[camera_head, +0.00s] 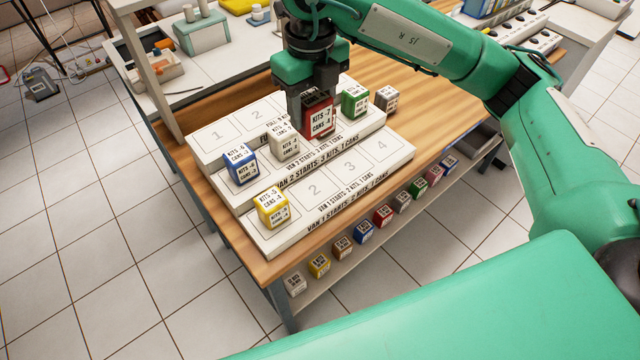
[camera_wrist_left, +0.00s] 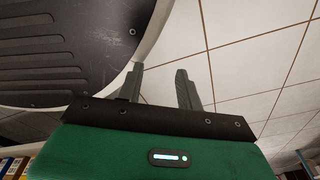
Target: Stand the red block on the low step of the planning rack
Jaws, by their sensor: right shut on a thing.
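The red block (camera_head: 319,120) is in the grasp of my right gripper (camera_head: 311,108), whose fingers come down around it from above. It is upright over the back part of the white planning rack (camera_head: 335,197). I cannot tell whether it touches the rack. The low step at the front has numbered spaces 2, 3 and 4 bare, and a yellow block (camera_head: 272,207) stands at its left end. Behind, a blue block (camera_head: 240,167), a white block (camera_head: 285,142) and a green block (camera_head: 354,101) stand on the rack. My left gripper (camera_wrist_left: 161,84) is open and empty, pointing at the floor.
A grey block (camera_head: 386,98) stands at the right, past the green block. Several small coloured blocks stand on a shelf below the wooden table (camera_head: 245,249). A teal box (camera_head: 202,32) and a tray (camera_head: 155,65) are at the back left.

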